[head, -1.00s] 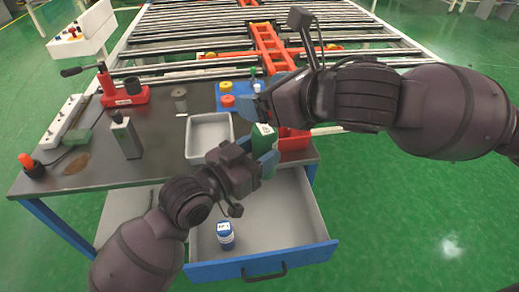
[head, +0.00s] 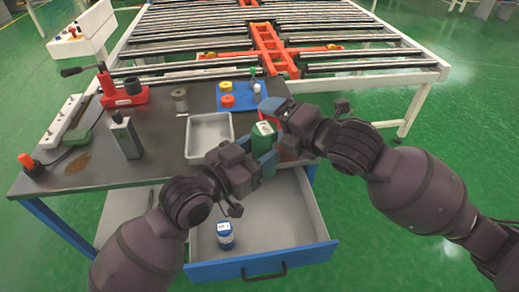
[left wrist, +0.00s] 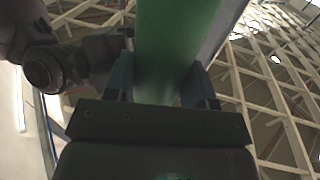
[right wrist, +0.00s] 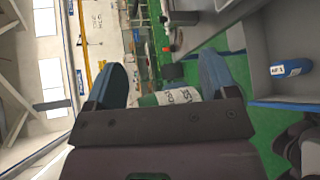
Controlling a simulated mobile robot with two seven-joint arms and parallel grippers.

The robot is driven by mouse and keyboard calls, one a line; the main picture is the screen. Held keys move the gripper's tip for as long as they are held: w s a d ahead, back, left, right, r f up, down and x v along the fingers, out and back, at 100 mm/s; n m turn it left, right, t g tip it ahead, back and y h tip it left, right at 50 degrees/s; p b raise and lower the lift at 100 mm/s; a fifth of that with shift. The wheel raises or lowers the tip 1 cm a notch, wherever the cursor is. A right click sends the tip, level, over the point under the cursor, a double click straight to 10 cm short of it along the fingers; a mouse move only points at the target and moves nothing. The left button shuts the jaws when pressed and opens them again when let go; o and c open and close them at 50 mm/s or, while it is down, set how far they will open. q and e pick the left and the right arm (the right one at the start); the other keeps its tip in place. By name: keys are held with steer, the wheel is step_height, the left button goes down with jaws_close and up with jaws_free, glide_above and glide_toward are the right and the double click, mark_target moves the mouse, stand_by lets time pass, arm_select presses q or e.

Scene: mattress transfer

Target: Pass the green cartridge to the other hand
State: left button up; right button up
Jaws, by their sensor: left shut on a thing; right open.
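The green cartridge (head: 263,138) with a white label on top is held upright above the front edge of the workbench. My left gripper (head: 266,163) is shut on it; the left wrist view shows the green body (left wrist: 175,45) between the blue fingers. My right gripper (head: 278,112) is open, just behind and to the right of the cartridge. In the right wrist view the cartridge's white label (right wrist: 178,96) shows between the spread fingers, low and close to the palm edge. I cannot tell whether the right fingers touch it.
The workbench holds a grey tray (head: 190,150), a blue mat (head: 242,104) with small parts, a red press (head: 122,97) and a dark box (head: 126,137). A red bin is mostly hidden behind my right gripper. The open drawer (head: 295,205) below holds a blue bottle (head: 225,238).

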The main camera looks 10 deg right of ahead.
steer(key=s+d+f+m+t+h, duration=0.15)
steer(key=d+f+m, duration=0.25)
steer(key=f+m, duration=0.4)
steer(key=s+d+f+m+h, duration=0.25)
steer(key=d+f+m, duration=0.25)
steer(key=f+m, duration=0.3)
steer(key=s+d+f+m+g+h, duration=0.1)
steer(key=s+d+f+m+h, duration=0.1)
steer(key=s+d+f+m, duration=0.2)
steer(key=s+d+f+m+h, duration=0.3)
steer(key=s+d+f+m, duration=0.2)
steer(key=s+f, duration=0.5)
step_height(320, 180, down, 2)
steer(key=m, duration=0.2)
steer(key=shift+s+f+m+g, duration=0.2)
steer(key=shift+s+m+g, duration=0.05)
steer(key=shift+m+g, duration=0.1)
